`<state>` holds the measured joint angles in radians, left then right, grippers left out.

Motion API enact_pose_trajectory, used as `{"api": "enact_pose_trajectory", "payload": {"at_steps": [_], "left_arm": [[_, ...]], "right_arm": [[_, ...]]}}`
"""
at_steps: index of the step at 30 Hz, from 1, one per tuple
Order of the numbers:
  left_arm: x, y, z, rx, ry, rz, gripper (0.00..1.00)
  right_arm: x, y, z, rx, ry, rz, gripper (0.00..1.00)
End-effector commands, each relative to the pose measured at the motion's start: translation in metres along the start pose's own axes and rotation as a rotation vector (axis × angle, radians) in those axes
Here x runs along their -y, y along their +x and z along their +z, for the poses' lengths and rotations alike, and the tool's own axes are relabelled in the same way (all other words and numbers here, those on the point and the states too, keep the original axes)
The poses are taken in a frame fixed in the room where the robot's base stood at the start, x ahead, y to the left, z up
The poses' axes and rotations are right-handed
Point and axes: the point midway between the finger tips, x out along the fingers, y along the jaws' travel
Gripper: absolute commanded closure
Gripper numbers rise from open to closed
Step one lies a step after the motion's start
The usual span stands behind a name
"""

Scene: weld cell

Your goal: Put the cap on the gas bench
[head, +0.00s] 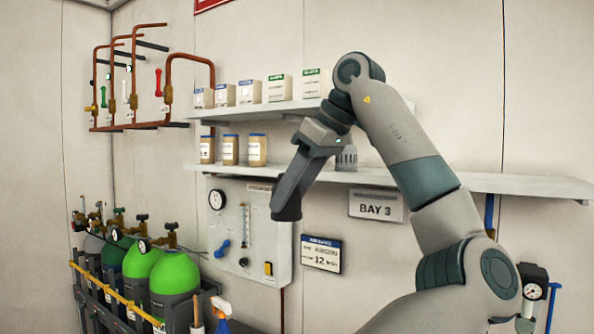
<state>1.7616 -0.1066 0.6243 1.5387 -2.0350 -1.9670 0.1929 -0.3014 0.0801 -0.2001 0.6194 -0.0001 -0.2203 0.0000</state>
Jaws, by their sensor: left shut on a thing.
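My left gripper (290,203) points down in front of the white gas panel (225,262) on the back wall. It is shut on a dark grey, short round piece (287,213), which looks like the cap; the fingers hide much of it. The held piece is in the air, overlapping the panel's upper right part in the picture. I cannot make out a bench top below it. My right gripper is not in view.
Green gas cylinders (176,275) with valves stand in a rack at the lower left. A long shelf (430,181) with jars (257,150) and a grey ribbed fitting (346,158) runs behind my arm. Boxes (280,88) stand on the upper shelf. A spray bottle (222,312) is low in front.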

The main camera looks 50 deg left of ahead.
Motion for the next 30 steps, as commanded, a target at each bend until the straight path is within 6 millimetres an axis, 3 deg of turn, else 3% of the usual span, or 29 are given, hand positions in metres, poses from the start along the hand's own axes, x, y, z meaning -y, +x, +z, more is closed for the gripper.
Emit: {"api": "enact_pose_trajectory", "payload": {"at_steps": [11, 18, 23, 30], "left_arm": [[-0.021, 0.101, 0.008, -0.002, -0.225, -0.151, 0.8], [-0.032, 0.2, 0.022, -0.005, -0.427, -0.283, 0.8], [-0.047, 0.257, 0.021, -0.007, -0.373, -0.244, 0.8], [-0.079, 0.333, 0.012, -0.01, -0.143, -0.099, 0.8]], "right_arm": [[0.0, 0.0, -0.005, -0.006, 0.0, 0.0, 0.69], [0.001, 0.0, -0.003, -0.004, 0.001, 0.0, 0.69], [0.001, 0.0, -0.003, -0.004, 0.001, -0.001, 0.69], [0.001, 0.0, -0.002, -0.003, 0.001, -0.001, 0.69]]}}
